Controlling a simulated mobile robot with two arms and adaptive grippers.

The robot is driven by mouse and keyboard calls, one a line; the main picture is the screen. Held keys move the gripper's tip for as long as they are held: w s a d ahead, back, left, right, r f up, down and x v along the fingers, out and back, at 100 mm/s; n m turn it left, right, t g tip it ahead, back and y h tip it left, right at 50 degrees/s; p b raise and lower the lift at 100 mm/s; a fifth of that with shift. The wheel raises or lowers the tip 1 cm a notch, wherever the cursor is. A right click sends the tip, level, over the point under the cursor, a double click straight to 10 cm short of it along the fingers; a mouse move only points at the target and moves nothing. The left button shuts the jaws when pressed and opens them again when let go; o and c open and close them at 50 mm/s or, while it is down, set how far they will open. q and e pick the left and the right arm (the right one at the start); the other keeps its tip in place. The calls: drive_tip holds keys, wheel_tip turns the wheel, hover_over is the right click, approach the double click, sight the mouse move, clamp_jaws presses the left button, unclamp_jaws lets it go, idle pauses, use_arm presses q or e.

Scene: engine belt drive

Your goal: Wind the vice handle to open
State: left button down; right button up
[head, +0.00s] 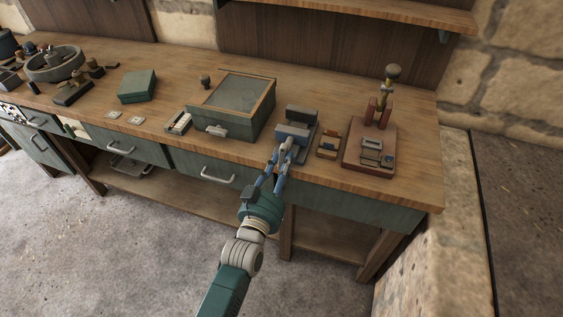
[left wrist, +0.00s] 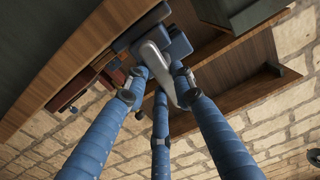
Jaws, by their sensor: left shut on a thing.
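The vice (head: 297,130), blue and grey, stands at the front edge of the workbench. It also shows at the top of the left wrist view (left wrist: 178,44). Its pale metal handle (left wrist: 158,66) hangs at the front of the vice, over the bench edge. My left gripper (head: 280,164), with blue fingers, reaches up to the handle from the front. In the left wrist view its fingers (left wrist: 160,88) are closed around the handle. The fingers hide part of the handle in the head view. My right gripper is not in view.
A green box with a glazed lid (head: 238,95) stands left of the vice. A small wooden item (head: 328,145) and a reddish base with a brass-topped device (head: 370,150) stand to its right. The workbench (head: 420,165) has drawers below its front edge.

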use_arm(q)
drive_tip(key=shift+w+r+n, duration=0.15)
drive_tip(key=shift+r+n, duration=0.35)
drive_tip(key=c, duration=1.5)
unclamp_jaws()
drive_tip(key=shift+d, duration=0.1)
drive_tip(key=shift+c, duration=0.2)
drive_tip(key=shift+o, duration=0.5)
drive_tip(key=shift+w+d+f, duration=0.2)
drive_tip(key=shift+w+f, duration=0.2)
drive_tip(key=shift+f, duration=0.1)
drive_tip(key=v, duration=1.2)
